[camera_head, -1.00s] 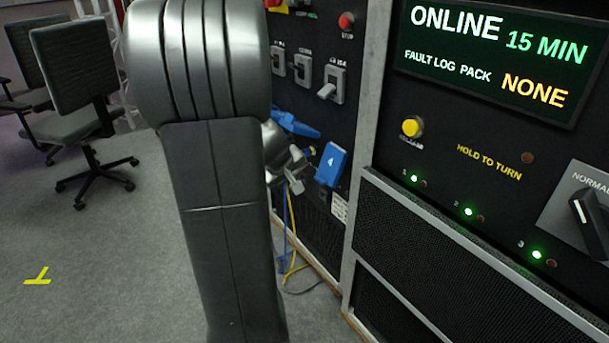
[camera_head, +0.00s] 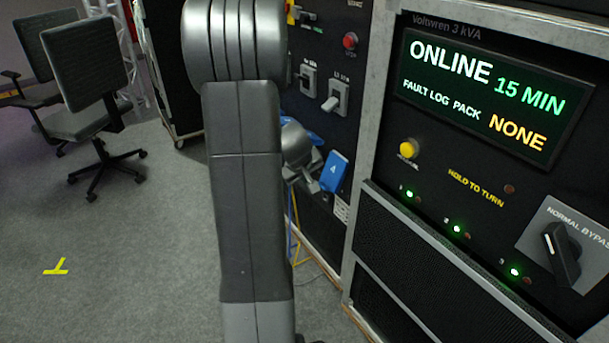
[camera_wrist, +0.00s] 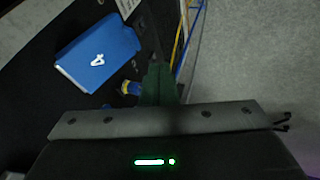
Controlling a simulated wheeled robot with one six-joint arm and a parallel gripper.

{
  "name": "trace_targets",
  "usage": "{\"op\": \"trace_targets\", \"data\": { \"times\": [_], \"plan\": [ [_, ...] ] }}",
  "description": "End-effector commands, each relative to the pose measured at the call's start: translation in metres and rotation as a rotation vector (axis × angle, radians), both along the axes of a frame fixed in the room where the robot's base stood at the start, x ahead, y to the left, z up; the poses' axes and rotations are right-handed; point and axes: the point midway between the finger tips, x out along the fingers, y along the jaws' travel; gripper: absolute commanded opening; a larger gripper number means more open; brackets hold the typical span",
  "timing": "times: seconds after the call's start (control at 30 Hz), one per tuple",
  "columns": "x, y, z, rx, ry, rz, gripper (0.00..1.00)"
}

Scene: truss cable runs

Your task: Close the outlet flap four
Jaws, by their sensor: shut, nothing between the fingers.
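The blue outlet flap four (camera_head: 334,171), marked with a white 4, stands swung out from the dark panel at the lower middle. My gripper (camera_head: 313,186) is just left of the flap in the head view, partly hidden by my arm. In the wrist view my gripper's fingers (camera_wrist: 160,80) are together, empty, to the right of the flap and outlet part. I cannot tell whether they touch anything.
Another blue piece (camera_head: 312,138) is partly hidden behind my gripper. Blue and yellow cables (camera_wrist: 187,40) hang close to my fingers. A UPS cabinet with a yellow button (camera_head: 408,148) stands to the right. Chairs (camera_head: 85,80) stand at the left, with open carpet before them.

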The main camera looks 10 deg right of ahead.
Motion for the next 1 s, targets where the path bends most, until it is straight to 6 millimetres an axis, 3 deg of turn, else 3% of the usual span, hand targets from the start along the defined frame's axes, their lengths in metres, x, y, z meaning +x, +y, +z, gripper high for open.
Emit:
{"op": "trace_targets", "data": {
  "times": [0.03, 0.2, 0.5, 1.0],
  "plan": [
    [0.005, -0.003, -0.015, 0.0, 0.004, 0.0, 0.0],
    [0.021, -0.013, -0.046, -0.001, 0.004, -0.001, 0.0],
    [0.032, -0.043, -0.053, 0.0, 0.0, -0.002, 0.0],
    [0.034, -0.047, -0.057, -0.002, 0.0, 0.0, 0.0]
  ]
}}
